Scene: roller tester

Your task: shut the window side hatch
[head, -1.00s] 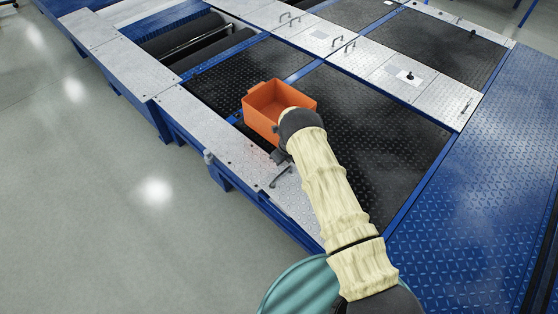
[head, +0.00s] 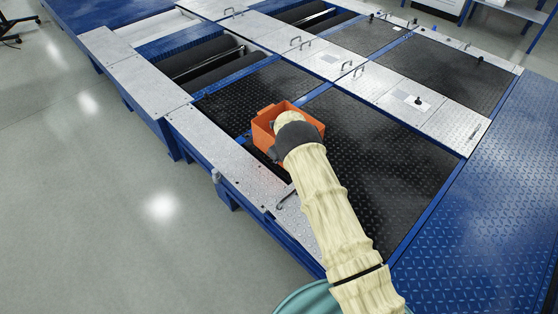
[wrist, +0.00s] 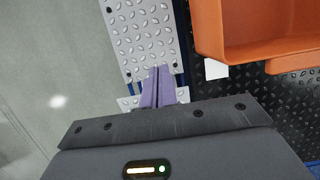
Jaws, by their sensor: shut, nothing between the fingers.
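My gripper shows in the wrist view, its two purple fingers (wrist: 158,88) pressed together and empty. They are over the silver tread-plate strip (wrist: 143,35), by a crosswise gap where blue frame shows. Whether they touch the plate is unclear. In the head view my wrist hides the fingers. The silver strip (head: 205,135) runs along the near left side of the tester. A dark bar handle (head: 285,198) stands on its plate beside my arm. I cannot tell for sure which plate is the window side hatch, or how far it is open.
An orange box (head: 262,132) stands on the black tread plates right beside my wrist; it also fills the top right of the wrist view (wrist: 245,50). Rollers (head: 205,58) lie farther back.

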